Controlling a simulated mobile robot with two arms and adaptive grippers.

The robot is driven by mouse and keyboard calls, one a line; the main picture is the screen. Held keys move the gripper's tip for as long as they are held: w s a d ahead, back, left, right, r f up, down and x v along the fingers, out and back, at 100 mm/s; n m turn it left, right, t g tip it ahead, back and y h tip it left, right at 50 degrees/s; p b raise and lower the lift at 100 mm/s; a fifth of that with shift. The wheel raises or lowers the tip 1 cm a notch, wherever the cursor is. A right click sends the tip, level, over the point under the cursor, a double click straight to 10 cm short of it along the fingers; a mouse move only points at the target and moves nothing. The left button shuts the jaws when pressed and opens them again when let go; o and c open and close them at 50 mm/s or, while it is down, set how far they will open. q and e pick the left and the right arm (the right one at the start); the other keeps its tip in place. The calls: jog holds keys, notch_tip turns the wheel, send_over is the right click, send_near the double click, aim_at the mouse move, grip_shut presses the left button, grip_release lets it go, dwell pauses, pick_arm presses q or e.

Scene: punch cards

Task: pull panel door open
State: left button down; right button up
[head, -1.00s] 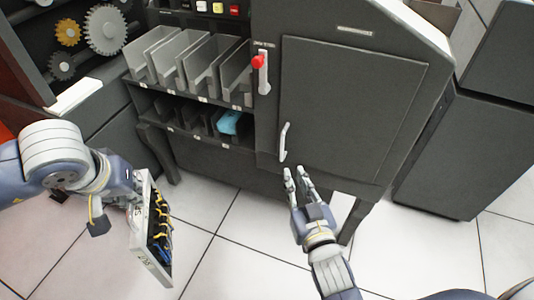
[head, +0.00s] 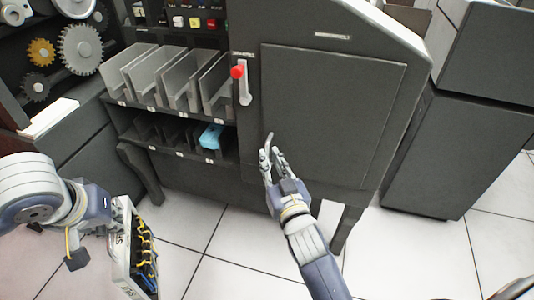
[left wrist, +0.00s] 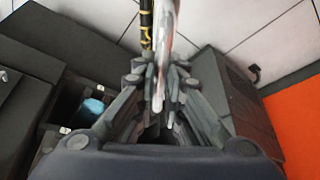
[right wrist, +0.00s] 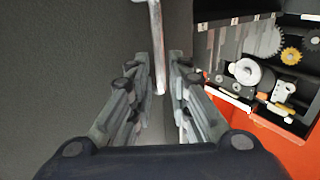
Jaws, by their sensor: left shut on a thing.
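The panel door (head: 325,110) is a dark grey rectangular door in the front of the machine and looks closed. Its pale vertical handle (head: 268,142) is at the door's lower left, and it also shows in the right wrist view (right wrist: 157,45). My right gripper (head: 271,160) is at the handle. In the right wrist view its fingers are apart on either side of the handle's end, with gaps visible. My left gripper (left wrist: 163,95) is shut on a wired panel box (head: 128,255) with yellow and blue wires, held low at the left. The box mostly hides its fingers in the head view.
A red-knobbed lever (head: 240,75) sits just left of the door. Card bins (head: 185,85) and a lower shelf with a blue object (head: 210,137) are further left. Another dark cabinet (head: 440,150) stands at right. The tiled floor in front is open.

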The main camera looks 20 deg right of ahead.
aim_at(268, 154)
jog(key=shift+w, duration=1.8)
grip_shut()
